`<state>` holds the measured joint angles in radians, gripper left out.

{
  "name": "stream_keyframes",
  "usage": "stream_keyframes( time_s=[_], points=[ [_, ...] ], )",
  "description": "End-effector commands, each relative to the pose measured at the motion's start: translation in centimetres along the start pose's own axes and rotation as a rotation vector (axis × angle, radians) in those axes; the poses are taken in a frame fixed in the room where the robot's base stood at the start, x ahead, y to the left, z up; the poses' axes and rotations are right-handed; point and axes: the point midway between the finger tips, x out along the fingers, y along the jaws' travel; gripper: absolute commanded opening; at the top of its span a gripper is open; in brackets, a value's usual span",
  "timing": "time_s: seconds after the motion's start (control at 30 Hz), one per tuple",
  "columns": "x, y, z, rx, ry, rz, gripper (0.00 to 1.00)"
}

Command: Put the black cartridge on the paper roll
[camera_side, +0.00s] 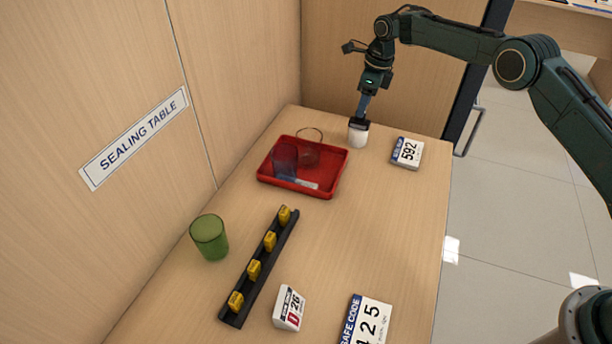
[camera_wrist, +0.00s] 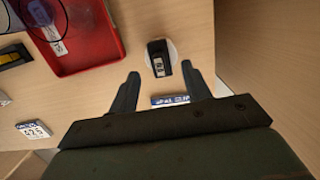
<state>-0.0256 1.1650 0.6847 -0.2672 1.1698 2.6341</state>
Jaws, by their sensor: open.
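The black cartridge (camera_side: 359,124) sits on top of the white paper roll (camera_side: 357,138) at the far end of the table. In the wrist view the cartridge (camera_wrist: 158,58), with a pale label, covers part of the roll (camera_wrist: 174,52), whose white top shows around its right side. My gripper (camera_side: 362,110) points down close above the cartridge. In the wrist view my gripper (camera_wrist: 160,72) is open, with one finger on each side of the cartridge and gaps visible. Whether a finger touches it in the side view I cannot tell.
A red tray (camera_side: 326,185) with clear items lies left of the roll. A black rail (camera_side: 246,292) with several yellow pieces, a green cup (camera_side: 209,237) and two number cards are nearer. The middle right of the table is clear.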

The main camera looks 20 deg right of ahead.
Motion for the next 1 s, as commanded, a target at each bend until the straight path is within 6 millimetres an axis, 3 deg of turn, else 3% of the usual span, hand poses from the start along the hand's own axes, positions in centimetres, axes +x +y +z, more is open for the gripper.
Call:
stream_keyframes(
  time_s=[0.2, 0.43, 0.63, 1.0],
  points=[
    [-3.8, -0.1, 0.1, 0.0, -0.003, -0.002, 0.48],
    [-6.5, -0.1, 0.1, 0.001, -0.002, -0.001, 0.48],
    [-7.5, 0.0, 0.0, 0.001, 0.0, -0.001, 0.48],
    [-7.5, 0.0, 0.0, 0.0, 0.0, 0.0, 0.48]
  ],
)
